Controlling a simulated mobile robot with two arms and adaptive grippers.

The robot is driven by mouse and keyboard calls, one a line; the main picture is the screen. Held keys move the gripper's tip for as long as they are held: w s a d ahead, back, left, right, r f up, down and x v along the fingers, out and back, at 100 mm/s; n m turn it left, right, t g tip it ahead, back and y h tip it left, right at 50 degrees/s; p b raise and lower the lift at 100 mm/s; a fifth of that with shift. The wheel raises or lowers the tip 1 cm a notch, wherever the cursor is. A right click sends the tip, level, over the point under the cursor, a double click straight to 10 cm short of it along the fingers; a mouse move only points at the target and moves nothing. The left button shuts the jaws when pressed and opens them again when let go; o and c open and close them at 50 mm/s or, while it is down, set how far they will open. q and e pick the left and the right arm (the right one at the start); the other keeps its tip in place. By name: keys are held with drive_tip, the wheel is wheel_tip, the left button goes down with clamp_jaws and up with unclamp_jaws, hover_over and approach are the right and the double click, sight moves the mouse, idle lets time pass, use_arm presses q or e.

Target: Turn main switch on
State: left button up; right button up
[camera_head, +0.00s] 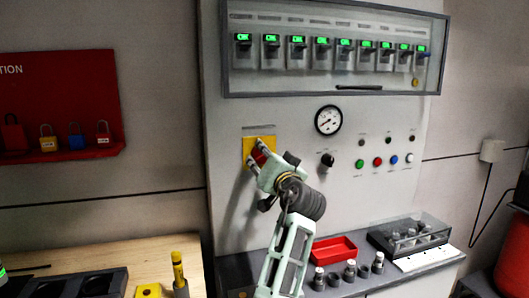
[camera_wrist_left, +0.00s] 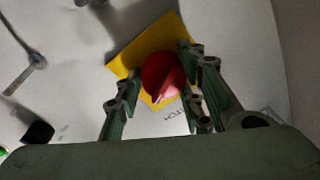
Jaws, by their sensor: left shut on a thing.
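The main switch is a red round knob (camera_wrist_left: 162,76) on a yellow square plate (camera_head: 249,143), mounted on the grey panel. My left gripper (camera_head: 257,154) reaches up to it from below right. In the left wrist view its fingers stand on either side of the knob, and the gripper is shut on it. The knob's raised grip shows as a ridge slanting toward the lower left. In the head view the fingers hide most of the knob. My right gripper is not in view.
Above is a glazed case with a row of breakers (camera_head: 322,50) showing green labels. A gauge (camera_head: 328,120), a black selector knob (camera_head: 327,160) and coloured buttons (camera_head: 377,162) are to the right. A red tray (camera_head: 334,242) and a clear-lidded box (camera_head: 432,229) sit on the ledge below.

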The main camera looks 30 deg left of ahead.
use_arm(q)
drive_tip(key=m+p, duration=0.2)
drive_tip(key=m, duration=0.1)
drive_tip(key=shift+r+m+t, duration=0.3)
drive_tip(key=shift+r+t, duration=0.1)
drive_tip(key=shift+f+m+p, duration=0.2)
drive_tip(key=shift+m+p, duration=0.7)
drive_tip(key=shift+m, duration=0.2)
drive_tip(key=o, duration=0.8)
drive_tip(key=shift+f, duration=0.1)
drive_tip(key=o, duration=0.3)
drive_tip(key=shift+w+f, duration=0.1)
drive_tip(key=shift+f, duration=0.05)
